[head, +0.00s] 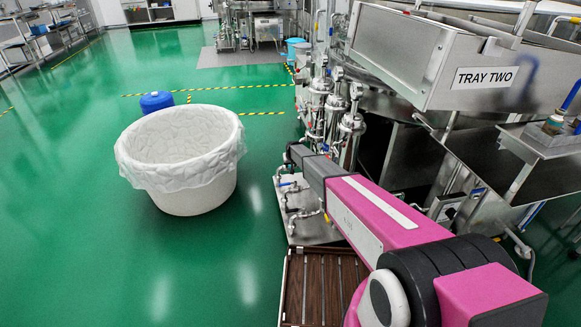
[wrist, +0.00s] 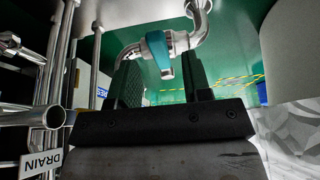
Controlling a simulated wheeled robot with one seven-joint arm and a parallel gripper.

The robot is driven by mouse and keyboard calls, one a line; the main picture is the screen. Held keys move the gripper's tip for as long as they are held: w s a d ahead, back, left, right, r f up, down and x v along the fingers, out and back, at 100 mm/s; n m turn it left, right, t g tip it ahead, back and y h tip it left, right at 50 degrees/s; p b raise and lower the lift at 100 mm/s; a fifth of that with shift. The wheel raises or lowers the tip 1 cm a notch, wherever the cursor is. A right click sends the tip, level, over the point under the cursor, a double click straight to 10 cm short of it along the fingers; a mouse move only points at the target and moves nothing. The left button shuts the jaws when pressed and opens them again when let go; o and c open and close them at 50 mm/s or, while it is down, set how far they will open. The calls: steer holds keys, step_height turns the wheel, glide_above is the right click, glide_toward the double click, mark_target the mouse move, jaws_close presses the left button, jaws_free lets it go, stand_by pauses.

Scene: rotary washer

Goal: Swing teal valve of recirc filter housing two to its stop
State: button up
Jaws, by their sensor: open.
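In the wrist view a teal valve handle (wrist: 159,52) sits on a bent steel pipe (wrist: 201,22). My gripper (wrist: 160,64) is open, with one black finger on each side of the handle. The handle shows between the fingers; I cannot tell if either touches it. In the head view steel filter housings (head: 352,122) stand in a row beyond my arm. My arm hides part of the piping there, and I cannot tell which housing the valve belongs to.
A large white lined tub (head: 180,165) stands left of the housings. A tray box labelled TRAY TWO (head: 485,78) overhangs on the right. In the wrist view, steel pipes (wrist: 75,70) and a DRAIN label (wrist: 42,163) are on the left. Green floor is open at left.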

steer(key=shift+x, duration=0.8)
jaws_close()
